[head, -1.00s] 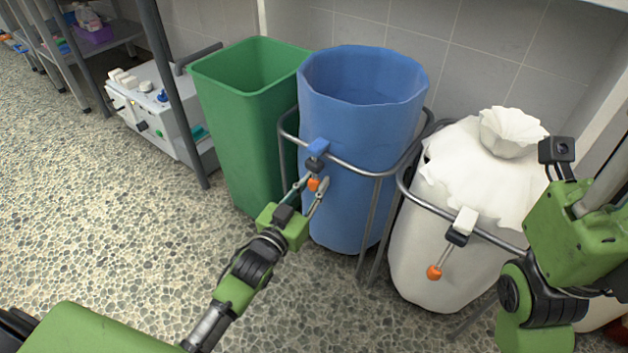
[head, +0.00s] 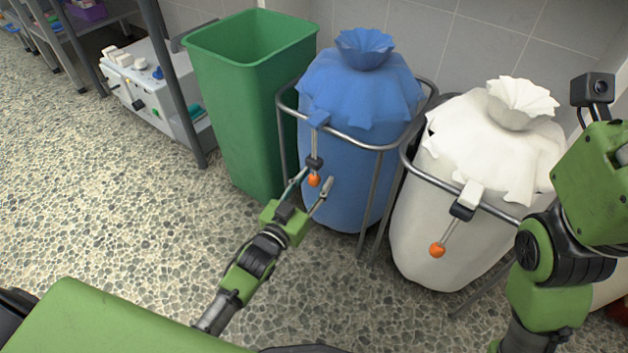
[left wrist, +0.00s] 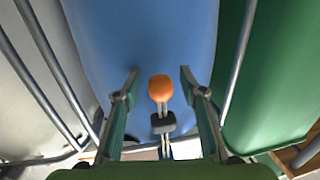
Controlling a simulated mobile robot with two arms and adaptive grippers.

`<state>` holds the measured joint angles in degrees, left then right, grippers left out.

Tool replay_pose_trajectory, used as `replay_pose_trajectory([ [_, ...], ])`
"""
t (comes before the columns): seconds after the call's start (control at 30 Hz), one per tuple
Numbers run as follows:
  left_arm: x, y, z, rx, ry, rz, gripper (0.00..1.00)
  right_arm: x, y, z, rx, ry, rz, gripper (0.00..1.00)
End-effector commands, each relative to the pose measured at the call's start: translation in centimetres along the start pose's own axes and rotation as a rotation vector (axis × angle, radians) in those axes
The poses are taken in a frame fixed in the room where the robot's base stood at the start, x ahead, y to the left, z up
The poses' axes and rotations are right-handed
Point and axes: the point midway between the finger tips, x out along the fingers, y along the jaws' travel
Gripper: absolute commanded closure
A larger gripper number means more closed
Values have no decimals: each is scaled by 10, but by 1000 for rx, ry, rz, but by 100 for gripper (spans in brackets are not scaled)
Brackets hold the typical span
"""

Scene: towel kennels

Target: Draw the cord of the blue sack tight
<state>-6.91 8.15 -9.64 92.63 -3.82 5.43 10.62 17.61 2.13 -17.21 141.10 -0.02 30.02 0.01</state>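The blue sack (head: 345,175) hangs in a metal ring frame. Its top is gathered into a puckered neck with a ruffled tuft (head: 365,48). Its cord comes out at a blue tab on the front, with a dark toggle (head: 314,162) slid down the cord close to an orange bead (head: 314,180). In the left wrist view the bead (left wrist: 160,88) lies between my fingers, with a gap on each side. My left gripper (head: 316,181) is open around the bead, in front of the sack. My right arm shows at the right; its fingers are out of sight.
A green bin (head: 235,120) stands left of the blue sack. A white sack (head: 450,225), gathered at the top, stands on the right with its own orange bead (head: 437,250). A metal shelf (head: 170,80) with a white machine is at the left. The floor in front is clear.

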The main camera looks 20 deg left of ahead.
Motion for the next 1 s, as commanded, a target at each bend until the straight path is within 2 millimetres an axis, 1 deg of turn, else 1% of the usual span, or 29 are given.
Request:
replay_pose_trajectory([
  [0.13, -3, 0, -1, 0, 2, 0, 62, 0, 0, 0, 0, 0, 1, 64],
  [0.23, -12, 0, 0, 0, 0, 0, 62, 0, 0, 0, 0, 0, 0, 64],
  [0.37, -35, 0, 0, 1, -1, 0, 62, 0, 0, 0, 0, 0, 0, 64],
  [0.6, -83, 0, 1, -1, -3, 0, 62, 0, 0, 0, 0, 0, 0, 64],
  [0.7, -98, 0, 1, -1, -2, 0, 62, 0, 0, 0, 0, 0, 0, 64],
  [0.83, -113, 0, 1, 0, -2, 1, 62, 0, 0, 0, 0, 0, 0, 64],
  [1.0, -120, 0, 0, 0, 0, 0, 62, 0, 0, 0, 0, 0, 0, 64],
])
